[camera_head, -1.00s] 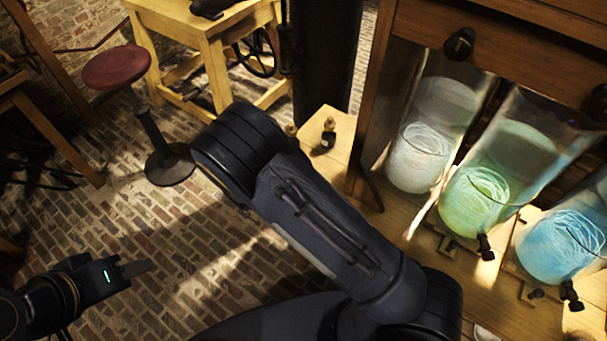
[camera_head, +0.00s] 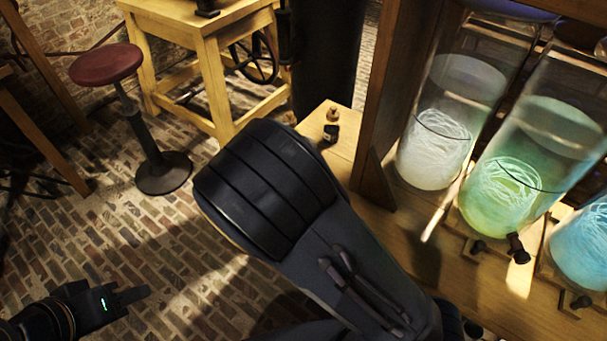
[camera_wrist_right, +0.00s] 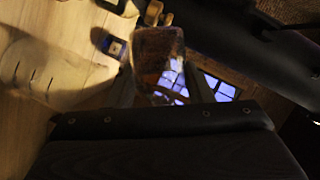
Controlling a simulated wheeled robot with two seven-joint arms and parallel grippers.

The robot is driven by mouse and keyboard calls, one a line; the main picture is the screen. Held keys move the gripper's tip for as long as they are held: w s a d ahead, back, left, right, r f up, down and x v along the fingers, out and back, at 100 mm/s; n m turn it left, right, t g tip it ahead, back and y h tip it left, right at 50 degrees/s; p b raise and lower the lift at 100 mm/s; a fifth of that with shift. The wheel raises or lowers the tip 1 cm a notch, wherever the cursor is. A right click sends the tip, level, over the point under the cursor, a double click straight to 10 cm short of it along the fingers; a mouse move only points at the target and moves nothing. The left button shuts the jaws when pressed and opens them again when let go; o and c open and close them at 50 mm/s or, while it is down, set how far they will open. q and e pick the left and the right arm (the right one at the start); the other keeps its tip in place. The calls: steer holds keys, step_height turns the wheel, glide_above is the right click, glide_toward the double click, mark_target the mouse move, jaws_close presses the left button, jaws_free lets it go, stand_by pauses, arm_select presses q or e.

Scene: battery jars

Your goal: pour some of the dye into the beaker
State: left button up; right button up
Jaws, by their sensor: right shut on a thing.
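In the right wrist view, a brownish, glassy vessel (camera_wrist_right: 158,55) stands out in front of my right gripper (camera_wrist_right: 160,105), which is shut on it. The picture is dark and blurred, so I cannot tell what is in the vessel. My right gripper is not visible in the head view, where my dark right arm fills the middle. My left gripper (camera_head: 128,295) is at the lower left over the brick floor, away from the objects; its finger gap is unclear. I cannot make out a beaker for certain in either view.
Tall glass jars with white (camera_head: 434,140), green (camera_head: 502,190) and blue (camera_head: 583,245) contents stand in a wooden rack at right. A small dark item (camera_head: 331,132) sits on the wooden top. A red stool (camera_head: 107,65) and wooden table (camera_head: 205,45) stand behind.

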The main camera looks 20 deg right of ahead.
steer(key=shift+r+m+t+b, duration=0.2)
steer(key=shift+m+t+b, duration=0.3)
steer(key=shift+m+b, duration=0.4)
arm_select(q)
steer(key=shift+f+b, duration=1)
steer(key=shift+f, duration=1.5)
arm_select(e)
steer(key=shift+w+a+r+m, duration=0.1)
steer(key=shift+r+m, duration=0.2)
steer(key=shift+r+m+t+b, duration=0.15)
steer(key=shift+m+t+b, duration=0.25)
steer(key=shift+b, duration=0.65)
arm_select(q)
step_height(320, 180, down, 3)
steer(key=shift+r+b, duration=0.15)
steer(key=shift+b, duration=0.15)
arm_select(e)
steer(key=shift+r+m, duration=0.2)
steer(key=shift+m, duration=0.1)
